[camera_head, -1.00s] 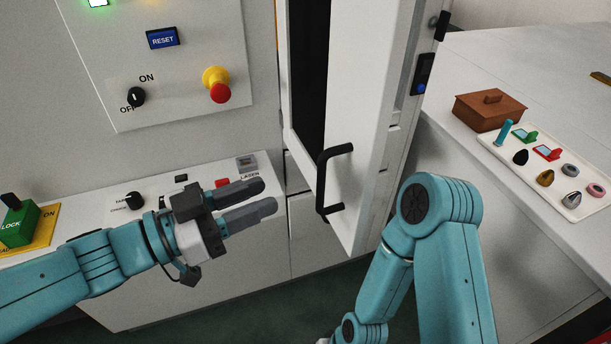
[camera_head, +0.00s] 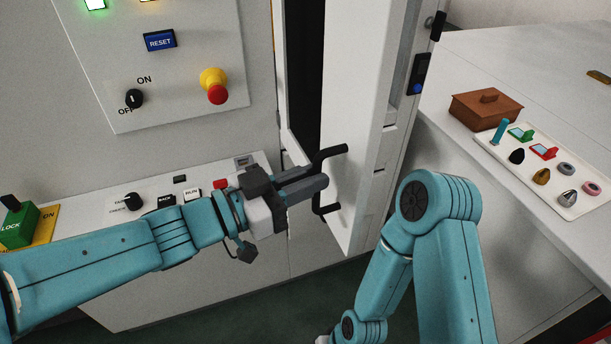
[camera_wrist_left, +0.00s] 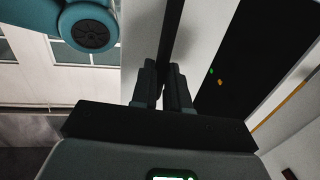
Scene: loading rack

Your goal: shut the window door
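The white window door (camera_head: 355,120) stands ajar in the head view, with a dark gap along its left side. Its black bar handle (camera_head: 331,152) is on the door's lower part. My left gripper (camera_head: 318,186) reaches it from the left, and its fingers hide the middle of the bar. In the left wrist view the dark handle bar (camera_wrist_left: 168,35) runs between the two fingers (camera_wrist_left: 164,92), which look closed on it. My right arm is folded at the right of the door; its gripper is out of view.
A control panel (camera_head: 190,70) with a red and yellow stop button (camera_head: 215,86) is at left. Below it is a button console (camera_head: 100,205) with a green lock block (camera_head: 15,228). At right, a counter holds a brown box (camera_head: 486,108) and a white tray (camera_head: 490,150).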

